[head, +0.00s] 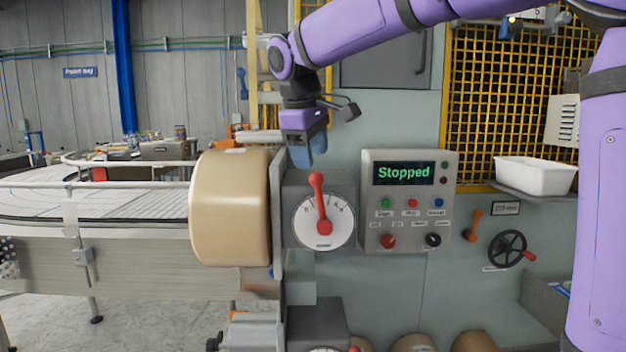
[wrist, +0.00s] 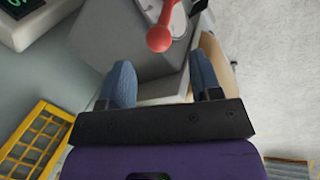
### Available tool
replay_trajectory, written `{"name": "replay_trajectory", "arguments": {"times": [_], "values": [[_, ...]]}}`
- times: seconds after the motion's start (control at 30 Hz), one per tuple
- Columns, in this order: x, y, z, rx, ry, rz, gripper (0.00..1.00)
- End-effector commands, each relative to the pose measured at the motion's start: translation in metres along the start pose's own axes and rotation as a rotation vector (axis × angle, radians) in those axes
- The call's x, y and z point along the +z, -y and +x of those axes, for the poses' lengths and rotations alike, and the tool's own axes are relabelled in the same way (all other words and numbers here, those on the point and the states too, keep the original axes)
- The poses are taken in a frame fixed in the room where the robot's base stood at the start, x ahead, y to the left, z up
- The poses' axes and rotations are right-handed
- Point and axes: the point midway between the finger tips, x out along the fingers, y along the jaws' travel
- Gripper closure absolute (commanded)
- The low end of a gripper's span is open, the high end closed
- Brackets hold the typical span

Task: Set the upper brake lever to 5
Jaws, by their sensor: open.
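The upper brake lever (head: 320,204) is red with a round knob, mounted on a white round dial (head: 340,232) on the front of a grey box. It points almost straight up, leaning slightly left, and covers part of the scale; the small numbers are hard to read. My gripper (head: 308,156) is open and empty, with blue fingers pointing down, above the box and the lever's knob. In the wrist view, the red knob (wrist: 159,38) lies beyond the fingertips of my gripper (wrist: 162,78), roughly centred between them and not touching either.
A large tan roll (head: 230,208) stands just left of the dial box. A control panel (head: 410,200) reading "Stopped" is to the right. A second grey box (head: 315,322) with a partly cut-off dial sits below. A black handwheel (head: 507,248) is farther right.

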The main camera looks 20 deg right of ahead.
Motion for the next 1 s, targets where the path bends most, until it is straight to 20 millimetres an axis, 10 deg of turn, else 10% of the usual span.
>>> {"name": "replay_trajectory", "arguments": {"times": [0.33,0.77,1.0], "values": [[0.001,0.0,0.053,0.0,0.002,0.002,0.42],[0.001,0.0,0.063,0.0,0.0,0.002,0.42],[0.001,0.0,0.063,0.0,0.0,0.002,0.9]]}}
